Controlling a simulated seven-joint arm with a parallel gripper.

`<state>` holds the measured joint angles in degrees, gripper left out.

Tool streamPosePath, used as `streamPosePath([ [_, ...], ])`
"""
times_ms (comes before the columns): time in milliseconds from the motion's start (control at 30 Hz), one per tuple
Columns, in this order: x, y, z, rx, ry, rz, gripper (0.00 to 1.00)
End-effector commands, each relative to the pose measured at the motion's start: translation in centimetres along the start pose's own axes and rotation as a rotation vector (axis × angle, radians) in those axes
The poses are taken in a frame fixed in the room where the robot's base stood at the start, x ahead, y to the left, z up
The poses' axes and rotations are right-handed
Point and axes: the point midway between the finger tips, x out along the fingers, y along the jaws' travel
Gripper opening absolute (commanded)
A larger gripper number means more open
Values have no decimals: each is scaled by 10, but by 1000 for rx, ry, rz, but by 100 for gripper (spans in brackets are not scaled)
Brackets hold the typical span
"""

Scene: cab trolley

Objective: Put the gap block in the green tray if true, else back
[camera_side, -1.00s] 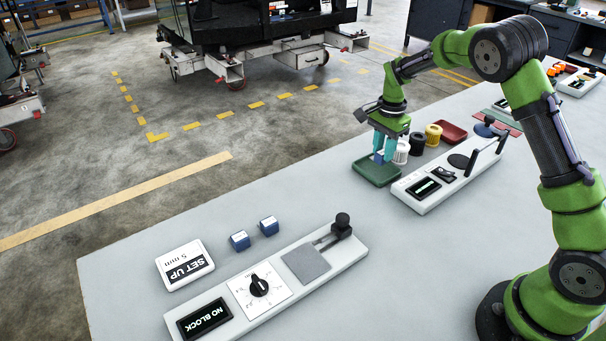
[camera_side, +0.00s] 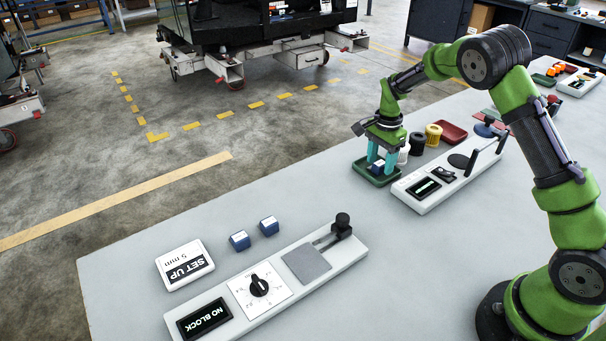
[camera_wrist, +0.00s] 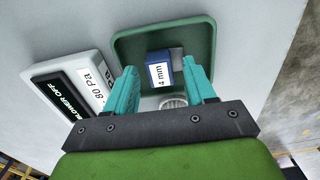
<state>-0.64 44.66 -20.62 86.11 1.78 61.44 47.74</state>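The gap block (camera_side: 378,167), blue with a white label, is in the green tray (camera_side: 364,176). The wrist view shows the label "4 mm" on the block (camera_wrist: 160,72) and the tray's green rim around it (camera_wrist: 122,52). My gripper (camera_side: 382,160) is low over the tray with its two teal fingers spread on either side of the block. In the wrist view, gaps show between the block and both fingertips of my gripper (camera_wrist: 159,68). The block's lower side is hidden.
White (camera_side: 404,153), black (camera_side: 417,143) and yellow (camera_side: 433,134) ribbed pieces and a red tray (camera_side: 452,132) stand close behind. A device (camera_side: 440,187) lies right of the tray. Two blue blocks (camera_side: 239,240) (camera_side: 269,226) lie near the "NO BLOCK" gauge (camera_side: 250,290).

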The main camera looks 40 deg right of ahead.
Motion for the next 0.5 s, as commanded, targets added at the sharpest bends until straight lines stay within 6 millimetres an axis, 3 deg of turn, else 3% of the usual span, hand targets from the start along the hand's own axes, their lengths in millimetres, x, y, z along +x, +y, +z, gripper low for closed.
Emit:
streamPosePath([
  [267,-14,-1,0,0,0,-4,55],
  [500,-64,-1,0,0,1,-6,55],
])
